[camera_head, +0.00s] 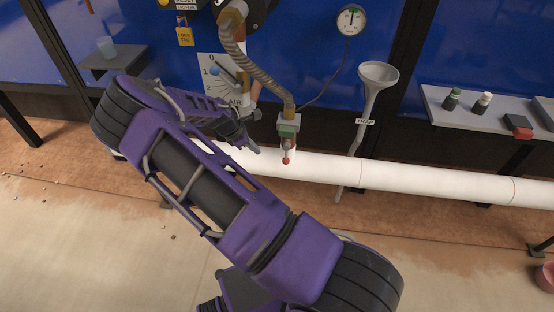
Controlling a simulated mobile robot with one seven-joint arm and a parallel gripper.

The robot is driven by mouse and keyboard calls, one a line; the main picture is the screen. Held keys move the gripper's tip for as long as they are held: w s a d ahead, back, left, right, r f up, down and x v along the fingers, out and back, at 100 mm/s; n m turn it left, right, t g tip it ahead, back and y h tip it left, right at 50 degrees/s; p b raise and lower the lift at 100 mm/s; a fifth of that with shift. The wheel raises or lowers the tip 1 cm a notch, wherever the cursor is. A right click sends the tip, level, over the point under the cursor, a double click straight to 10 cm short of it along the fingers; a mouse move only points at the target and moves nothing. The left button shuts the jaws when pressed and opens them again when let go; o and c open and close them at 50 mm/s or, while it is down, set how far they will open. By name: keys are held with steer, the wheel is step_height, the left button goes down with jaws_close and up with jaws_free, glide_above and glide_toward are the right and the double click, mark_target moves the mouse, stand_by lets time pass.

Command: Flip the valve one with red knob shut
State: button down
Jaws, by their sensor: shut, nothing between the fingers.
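The valve (288,128) hangs at the end of a ribbed metal hose, in front of the blue wall panel. It has a green and pale body, and a short lever below it ends in a red knob (286,161). The lever points down, just in front of the white pipe. My gripper (256,150) is shut and empty, a little left of the lever. It looks apart from the knob, though the depth gap is hard to judge. My purple arm hides part of the pipe and wall.
A white horizontal pipe (400,176) runs behind the knob. A funnel (378,75) on a tube marked TRAP stands right of the valve. A round gauge (350,20) hangs above. A grey shelf (450,118) at right holds small bottles. Open floor (60,240) lies at lower left.

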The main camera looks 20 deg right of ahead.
mark_target(286, 154)
steer(key=shift+s+d+r+b+x, duration=0.1)
steer(key=shift+d+r+b+x, duration=0.25)
steer(key=shift+x, duration=1.8)
steer(key=shift+s+d+r+b+x, duration=0.15)
steer(key=shift+d+x, duration=0.4)
steer(key=shift+x, duration=1.6)
steer(key=shift+s+d+r+b+x, duration=0.15)
steer(key=shift+d+b+x, duration=0.25)
steer(key=shift+x, duration=1.75)
